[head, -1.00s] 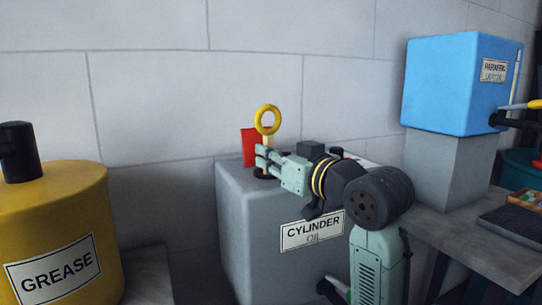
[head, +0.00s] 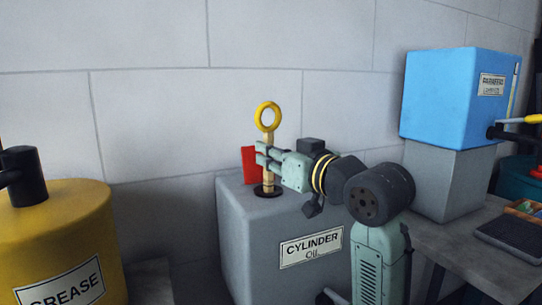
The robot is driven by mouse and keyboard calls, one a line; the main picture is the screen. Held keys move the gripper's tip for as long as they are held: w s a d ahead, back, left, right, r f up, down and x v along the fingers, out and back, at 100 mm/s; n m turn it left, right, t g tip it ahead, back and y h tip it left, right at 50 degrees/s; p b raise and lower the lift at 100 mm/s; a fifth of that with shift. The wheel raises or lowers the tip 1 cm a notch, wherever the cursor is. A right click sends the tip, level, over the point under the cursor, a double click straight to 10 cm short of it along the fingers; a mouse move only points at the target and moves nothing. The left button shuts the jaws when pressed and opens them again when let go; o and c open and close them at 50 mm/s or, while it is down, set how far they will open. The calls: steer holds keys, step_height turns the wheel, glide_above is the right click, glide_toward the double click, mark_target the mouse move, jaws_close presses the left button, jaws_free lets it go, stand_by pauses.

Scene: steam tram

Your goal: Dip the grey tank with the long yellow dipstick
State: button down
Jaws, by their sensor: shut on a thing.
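The grey tank (head: 240,235), labelled "CYLINDER OIL", stands in the middle of the head view against the wall. The yellow dipstick (head: 267,117) stands upright over the dark round opening (head: 267,192) in the tank's top, its ring handle uppermost. Its lower shaft runs down to the opening, and how far it reaches inside is hidden. My gripper (head: 263,154) comes in level from the right, with its fingers shut on the dipstick's shaft below the ring. A red card-like piece (head: 249,164) stands behind the dipstick.
A yellow grease drum (head: 60,225) with a black fitting stands at the left front. A blue paraffin tank (head: 450,100) sits on a grey block (head: 440,185) on the bench (head: 450,240) at right. The wall is close behind the grey tank.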

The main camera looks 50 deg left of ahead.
step_height(320, 180, up, 29)
steer(key=p, duration=1.6)
steer(key=shift+r+p, duration=0.2)
steer(key=shift+p, duration=0.1)
stand_by(0.3)
stand_by(0.6)
